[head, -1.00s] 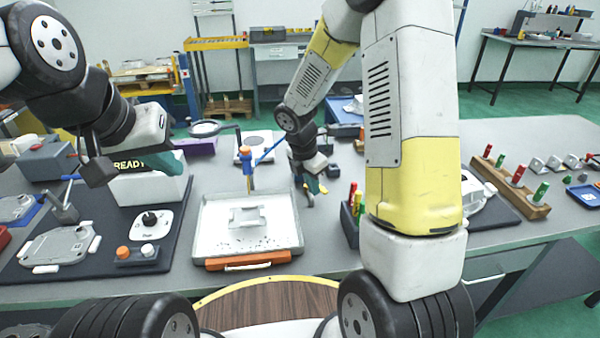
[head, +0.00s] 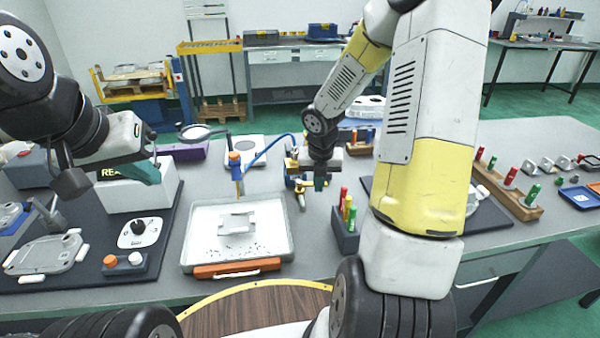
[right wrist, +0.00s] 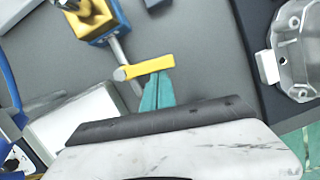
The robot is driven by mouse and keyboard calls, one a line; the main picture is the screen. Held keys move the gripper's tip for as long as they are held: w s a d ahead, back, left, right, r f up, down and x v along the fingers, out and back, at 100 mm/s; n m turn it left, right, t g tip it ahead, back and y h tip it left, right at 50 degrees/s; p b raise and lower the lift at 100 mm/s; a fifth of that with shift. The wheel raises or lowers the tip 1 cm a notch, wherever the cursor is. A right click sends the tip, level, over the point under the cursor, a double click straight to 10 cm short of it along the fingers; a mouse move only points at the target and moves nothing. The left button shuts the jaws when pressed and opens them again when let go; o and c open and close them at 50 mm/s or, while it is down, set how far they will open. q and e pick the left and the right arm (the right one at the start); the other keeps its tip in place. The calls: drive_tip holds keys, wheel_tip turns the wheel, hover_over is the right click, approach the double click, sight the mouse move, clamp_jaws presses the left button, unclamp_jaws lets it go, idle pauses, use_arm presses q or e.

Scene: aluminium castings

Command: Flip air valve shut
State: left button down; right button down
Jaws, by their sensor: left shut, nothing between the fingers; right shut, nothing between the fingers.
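The air valve has a yellow body on a blue base (right wrist: 97,22), a grey pipe and a yellow lever (right wrist: 148,67), seen in the right wrist view. In the head view the air valve (head: 296,184) stands at the back middle of the table, partly hidden by my right arm. My right gripper (head: 320,185) is shut and empty, pointing down just right of the valve. In the right wrist view its teal fingertips (right wrist: 156,90) are at the lever's underside; whether they touch it I cannot tell. My left gripper (head: 146,172) is shut and empty above the white box at left.
A blue hose (head: 262,152) runs by the valve to the blue-orange nozzle (head: 236,170). A white tray (head: 190,262) with an orange handle lies in front. A dark holder with coloured markers (head: 345,236) stands close to the right gripper. A casting (right wrist: 298,50) lies to its right.

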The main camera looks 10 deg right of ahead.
drive_tip(key=shift+w+d, duration=0.25)
drive_tip(key=shift+w, duration=0.3)
idle(0.4)
